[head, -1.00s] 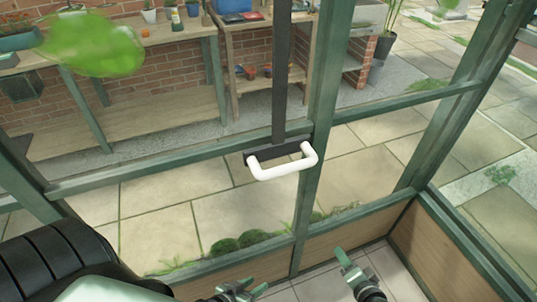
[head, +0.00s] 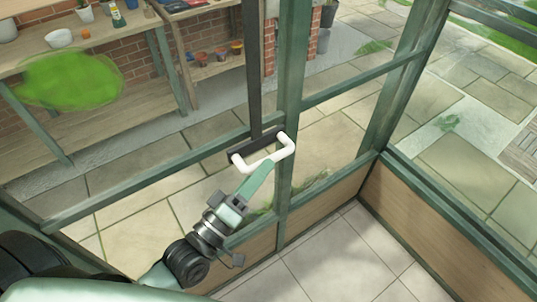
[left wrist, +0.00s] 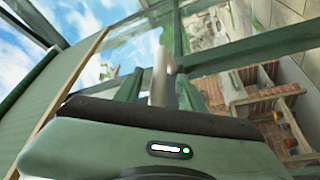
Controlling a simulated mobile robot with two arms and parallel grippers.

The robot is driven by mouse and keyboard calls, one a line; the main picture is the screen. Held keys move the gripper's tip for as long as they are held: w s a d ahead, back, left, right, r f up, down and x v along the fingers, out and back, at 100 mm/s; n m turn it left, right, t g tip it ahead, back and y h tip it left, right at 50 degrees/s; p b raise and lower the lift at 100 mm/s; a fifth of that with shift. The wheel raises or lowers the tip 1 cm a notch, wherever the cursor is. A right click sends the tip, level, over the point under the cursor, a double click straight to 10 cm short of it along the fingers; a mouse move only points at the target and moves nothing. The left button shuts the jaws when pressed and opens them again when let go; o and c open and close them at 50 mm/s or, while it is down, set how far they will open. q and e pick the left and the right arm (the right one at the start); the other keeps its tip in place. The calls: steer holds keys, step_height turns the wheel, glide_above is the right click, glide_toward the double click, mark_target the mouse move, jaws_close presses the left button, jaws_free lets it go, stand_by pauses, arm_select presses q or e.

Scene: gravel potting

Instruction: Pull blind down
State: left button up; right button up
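A white U-shaped handle (head: 284,146) hangs on a dark crossbar (head: 240,146) at the lower end of a dark vertical strip (head: 252,70), in front of the green window frame. My left gripper (head: 260,178) reaches up from below, its fingertips at the handle's front bar. In the left wrist view a pale bar of the handle (left wrist: 160,78) stands between two green fingers, which are apart with gaps beside it. Firm contact cannot be made out. A spread-out blind cannot be made out in the head view. My right gripper is out of view.
A green upright post (head: 289,110) stands just right of the handle, with a low wooden panel (head: 320,215) below. Beyond the window are a potting bench (head: 130,98) and paving. Tiled floor at lower right is clear. A blurred green leaf (head: 68,80) floats at left.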

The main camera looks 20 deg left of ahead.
arm_select(q)
steer(key=shift+p+x, duration=0.35)
steer(key=shift+x, duration=1.5)
jaws_close()
